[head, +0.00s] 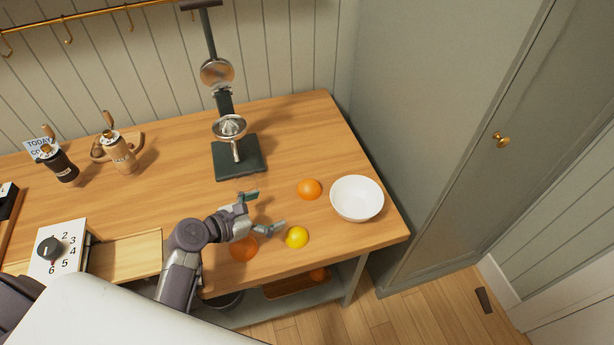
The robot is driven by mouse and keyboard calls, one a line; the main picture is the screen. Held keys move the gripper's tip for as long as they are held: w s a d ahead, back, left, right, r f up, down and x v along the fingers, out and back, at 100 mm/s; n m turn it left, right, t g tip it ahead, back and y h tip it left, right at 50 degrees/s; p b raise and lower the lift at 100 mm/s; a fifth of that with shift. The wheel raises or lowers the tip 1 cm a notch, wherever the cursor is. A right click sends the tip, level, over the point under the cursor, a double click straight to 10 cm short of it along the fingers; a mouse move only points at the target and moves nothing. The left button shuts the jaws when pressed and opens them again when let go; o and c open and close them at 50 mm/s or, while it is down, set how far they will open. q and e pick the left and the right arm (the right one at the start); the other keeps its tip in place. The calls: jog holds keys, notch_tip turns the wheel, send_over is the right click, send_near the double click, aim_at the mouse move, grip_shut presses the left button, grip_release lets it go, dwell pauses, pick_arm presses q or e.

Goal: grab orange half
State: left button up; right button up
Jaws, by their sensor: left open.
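My left gripper (262,211) is open and empty above the wooden counter, its fingers pointing right. An orange piece (309,189) lies on the counter to the right of the fingertips, left of the white bowl. A yellow citrus piece (297,237) lies just right of the lower finger. Another orange piece (243,249) lies below the gripper near the front edge, partly hidden by it. I cannot tell for sure which pieces are halves. My right gripper is not in view.
A white bowl (357,199) stands at the counter's right end. A dark citrus press (238,157) stands at the back. A tall cabinet (440,130) closes off the right.

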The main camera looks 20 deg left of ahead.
aim_at(303, 190)
pick_arm(q)
jog(key=w, duration=0.1)
jog(key=w+n+b, duration=0.1)
jog(key=shift+w+a+f, duration=0.1)
jog(key=shift+w+f, duration=0.2)
jog(key=b+x, duration=0.2)
jog(key=x, duration=0.1)
jog(key=b+x, duration=0.2)
jog(key=x, duration=0.1)
jog(key=shift+s+d+r+b, duration=0.15)
jog(key=shift+d+b, duration=0.1)
jog(key=shift+b, duration=0.1)
jog(key=shift+w+d, duration=0.1)
jog(key=shift+w, duration=0.35)
jog(key=b+x, duration=0.5)
jog(key=shift+d+b, duration=0.15)
jog(key=shift+b, duration=0.25)
jog(key=shift+r, duration=0.15)
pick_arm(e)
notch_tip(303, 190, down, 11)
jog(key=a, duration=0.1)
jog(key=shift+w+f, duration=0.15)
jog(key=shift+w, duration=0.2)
pick_arm(q)
jog(key=c, duration=1.2)
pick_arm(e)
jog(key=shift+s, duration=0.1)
